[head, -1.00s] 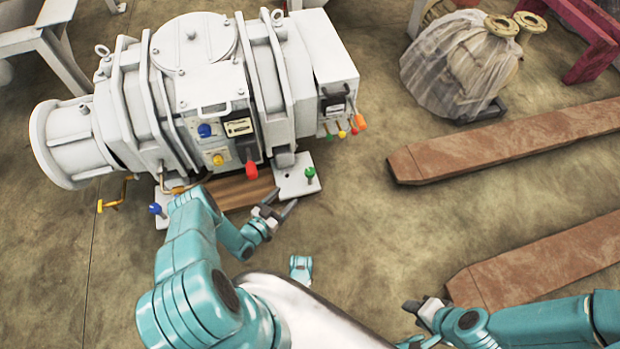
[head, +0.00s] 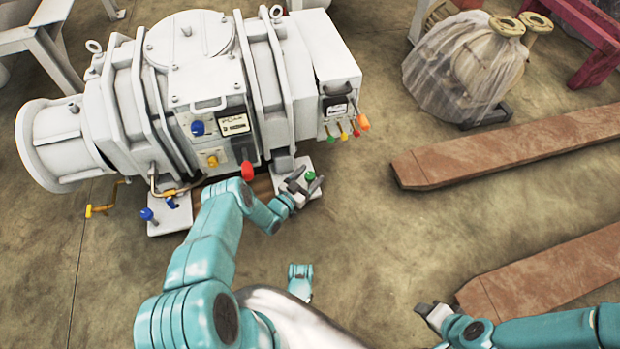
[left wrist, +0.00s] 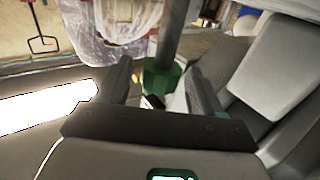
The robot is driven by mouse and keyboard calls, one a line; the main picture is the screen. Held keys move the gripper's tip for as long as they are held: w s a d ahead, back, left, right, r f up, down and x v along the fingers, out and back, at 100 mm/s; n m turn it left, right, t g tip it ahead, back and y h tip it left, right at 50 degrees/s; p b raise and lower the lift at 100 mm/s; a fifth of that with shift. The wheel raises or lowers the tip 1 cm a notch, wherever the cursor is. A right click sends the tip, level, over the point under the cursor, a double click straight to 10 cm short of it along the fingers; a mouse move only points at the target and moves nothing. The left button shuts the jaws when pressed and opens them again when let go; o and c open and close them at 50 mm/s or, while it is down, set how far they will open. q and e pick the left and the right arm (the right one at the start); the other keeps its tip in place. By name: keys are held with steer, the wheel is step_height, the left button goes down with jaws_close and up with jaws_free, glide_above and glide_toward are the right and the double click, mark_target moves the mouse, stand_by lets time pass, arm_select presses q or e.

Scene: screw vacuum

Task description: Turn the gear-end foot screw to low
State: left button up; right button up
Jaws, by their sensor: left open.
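A green-headed foot screw (head: 309,177) stands on the white foot plate (head: 312,192) at the right end of the white vacuum pump. My left gripper (head: 306,181) is open at this screw. In the left wrist view the green screw head (left wrist: 160,80) with its dark shaft stands between the two spread fingers (left wrist: 160,92); whether they touch it I cannot tell. A blue-headed foot screw (head: 147,214) stands on the other foot plate at the left. My right gripper (head: 433,313) is low at the right, away from the pump; its jaw opening is unclear.
The white pump body (head: 190,85) rises just behind the foot plates. A red knob (head: 247,170) sticks out close to my left wrist. Small coloured levers (head: 345,132) hang on the right box. Rusty beams (head: 500,150) lie at the right, with bare floor between.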

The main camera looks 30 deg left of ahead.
arm_select(q)
steer(key=shift+w, duration=0.35)
steer(key=c, duration=1)
steer(key=shift+d+n+y, duration=0.15)
steer(key=shift+n+y, duration=0.25)
steer(key=shift+y, duration=0.2)
steer(key=shift+r+n+y+p, duration=0.1)
steer(key=shift+n+y+p, duration=0.25)
steer(key=shift+y, duration=0.15)
steer(key=n+y, duration=0.3)
steer(key=y, duration=0.1)
steer(key=shift+g, duration=0.4)
steer(key=shift+n+g+y, duration=0.55)
steer(key=shift+n+y, duration=0.25)
steer(key=shift+y, duration=0.45)
steer(key=shift+n+g+y, duration=0.55)
steer(key=shift+n+y, duration=0.2)
steer(key=shift+y, duration=0.5)
